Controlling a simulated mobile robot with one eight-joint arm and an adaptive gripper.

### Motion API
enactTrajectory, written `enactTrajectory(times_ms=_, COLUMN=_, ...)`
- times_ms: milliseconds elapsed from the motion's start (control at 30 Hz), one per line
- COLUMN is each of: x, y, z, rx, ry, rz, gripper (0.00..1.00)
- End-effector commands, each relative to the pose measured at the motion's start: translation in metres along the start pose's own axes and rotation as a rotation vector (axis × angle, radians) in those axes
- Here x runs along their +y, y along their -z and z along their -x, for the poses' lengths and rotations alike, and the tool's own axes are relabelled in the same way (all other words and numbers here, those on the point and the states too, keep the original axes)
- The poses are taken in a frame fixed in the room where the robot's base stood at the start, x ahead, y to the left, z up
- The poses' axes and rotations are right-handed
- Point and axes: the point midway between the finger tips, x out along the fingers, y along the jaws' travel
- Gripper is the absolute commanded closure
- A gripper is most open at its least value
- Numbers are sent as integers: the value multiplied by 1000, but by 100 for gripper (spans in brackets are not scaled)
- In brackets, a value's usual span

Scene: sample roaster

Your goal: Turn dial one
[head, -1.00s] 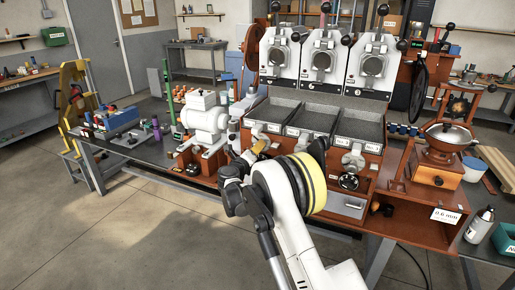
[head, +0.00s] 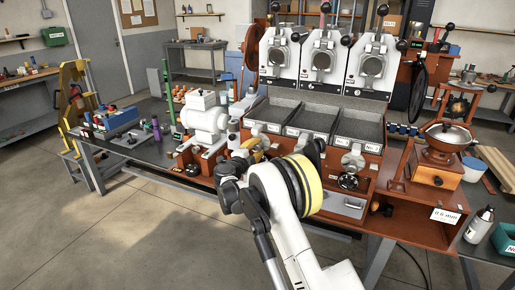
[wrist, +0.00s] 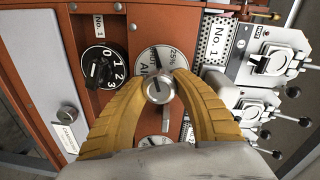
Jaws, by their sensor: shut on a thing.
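In the wrist view my gripper's yellow fingers (wrist: 160,80) are closed around a small silver knob (wrist: 158,92). The fingers and palm hide part of the plate. A black dial (wrist: 100,68) numbered 0 to 3 is to the left, apart from my fingers, under a "No. 1" label (wrist: 98,25). In the head view my gripper (head: 256,147) is at the left front of the roaster, and my arm hides the knob there.
Another dial plate (wrist: 152,141) is partly hidden below my fingers. In the head view a white machine (head: 204,120) stands left of my gripper, and trays (head: 310,120) lie above the panel.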

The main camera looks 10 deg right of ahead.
Motion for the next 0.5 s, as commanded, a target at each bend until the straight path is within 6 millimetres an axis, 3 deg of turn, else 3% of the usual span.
enactTrajectory(times_ms=500, x=2, y=1, z=1, rx=16, ry=-3, rz=223, gripper=100)
